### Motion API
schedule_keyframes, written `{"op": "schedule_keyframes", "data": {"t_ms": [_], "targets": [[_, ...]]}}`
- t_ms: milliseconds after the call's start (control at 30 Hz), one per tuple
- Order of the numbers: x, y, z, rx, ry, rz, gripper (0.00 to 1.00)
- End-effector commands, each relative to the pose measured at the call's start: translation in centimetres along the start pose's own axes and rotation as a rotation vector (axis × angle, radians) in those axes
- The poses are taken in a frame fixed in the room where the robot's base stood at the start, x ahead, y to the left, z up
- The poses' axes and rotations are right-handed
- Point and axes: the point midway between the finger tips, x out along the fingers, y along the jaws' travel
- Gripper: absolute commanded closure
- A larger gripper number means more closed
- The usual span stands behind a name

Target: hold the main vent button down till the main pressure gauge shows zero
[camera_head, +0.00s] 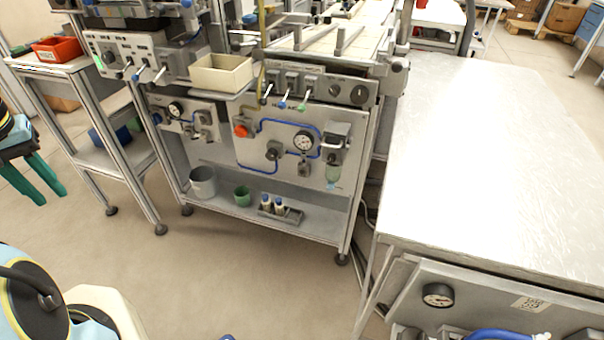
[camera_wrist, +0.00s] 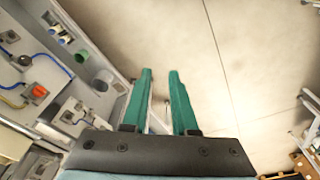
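The largest gauge (camera_head: 303,141) is a white dial on the grey panel under the central bench; its needle is too small to read. An orange knob (camera_head: 241,127) sits left of it, joined by blue tubing, and also shows in the wrist view (camera_wrist: 38,91). A grey block with a dark round front (camera_head: 274,150) lies between them. A smaller gauge (camera_head: 176,107) is on the left panel. No label is legible, so I cannot tell which part is the main vent button. My gripper (camera_head: 48,197) is open and empty, well left of the panel; its green fingers (camera_wrist: 160,72) point over bare floor.
A cart with a red bin (camera_head: 57,49) stands between my gripper and the panel. A white bucket (camera_head: 203,182), green cup (camera_head: 242,196) and small bottles stand on the lower shelf. The floor in front is clear.

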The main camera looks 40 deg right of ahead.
Motion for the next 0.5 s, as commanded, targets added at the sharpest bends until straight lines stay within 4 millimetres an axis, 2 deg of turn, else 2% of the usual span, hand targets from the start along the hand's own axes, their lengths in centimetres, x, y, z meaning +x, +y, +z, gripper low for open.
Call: {"op": "schedule_keyframes", "data": {"t_ms": [33, 200, 500], "targets": [[0.0, 0.0, 0.0, 0.0, 0.0, 0.0, 0.8], [0.0, 0.0, 0.0, 0.0, 0.0, 0.0, 0.99], [0.0, 0.0, 0.0, 0.0, 0.0, 0.0, 1.0]]}}
